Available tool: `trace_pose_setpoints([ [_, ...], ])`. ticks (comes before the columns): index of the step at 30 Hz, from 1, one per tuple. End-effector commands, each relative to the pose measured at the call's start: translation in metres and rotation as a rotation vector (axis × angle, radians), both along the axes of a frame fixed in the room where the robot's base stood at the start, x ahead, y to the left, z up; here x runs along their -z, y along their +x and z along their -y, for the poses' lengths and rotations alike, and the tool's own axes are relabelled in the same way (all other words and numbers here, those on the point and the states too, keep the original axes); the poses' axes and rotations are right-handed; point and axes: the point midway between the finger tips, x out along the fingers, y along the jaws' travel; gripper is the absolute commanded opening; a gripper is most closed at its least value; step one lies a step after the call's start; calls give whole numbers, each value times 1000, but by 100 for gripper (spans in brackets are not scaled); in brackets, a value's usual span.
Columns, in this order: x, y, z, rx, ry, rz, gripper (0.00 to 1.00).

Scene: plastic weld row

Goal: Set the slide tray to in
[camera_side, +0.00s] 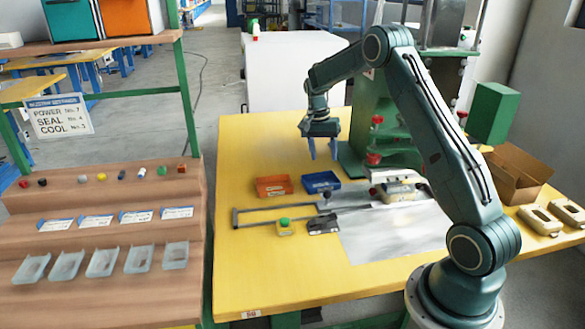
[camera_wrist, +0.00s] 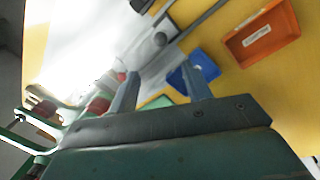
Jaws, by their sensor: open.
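The slide tray (camera_side: 350,199) is a flat grey plate on the yellow table, between long metal rails (camera_side: 275,209). A dark upright knob (camera_side: 327,195) stands near its left end; its right part runs toward the green press. In the wrist view the knob (camera_wrist: 160,39) shows on the pale plate near the top. How far the tray sits under the press is hard to tell. My gripper (camera_side: 323,156) is open and empty, pointing down well above the table, behind the tray. In the wrist view its two fingers (camera_wrist: 158,74) stand apart with nothing between them.
An orange bin (camera_side: 273,187) and a blue bin (camera_side: 321,182) lie behind the rails. The green press (camera_side: 372,140) stands close at right. The front-left table is clear.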

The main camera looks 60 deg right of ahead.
Motion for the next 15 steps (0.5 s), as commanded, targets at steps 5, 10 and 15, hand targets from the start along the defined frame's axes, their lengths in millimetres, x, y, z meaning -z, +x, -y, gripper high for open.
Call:
trace_pose_setpoints([
  [5,-1,5,-5,39,-13,-22,49],
  [10,0,5,-5,40,-13,-23,49],
  [15,7,3,-5,39,-12,-24,49],
])
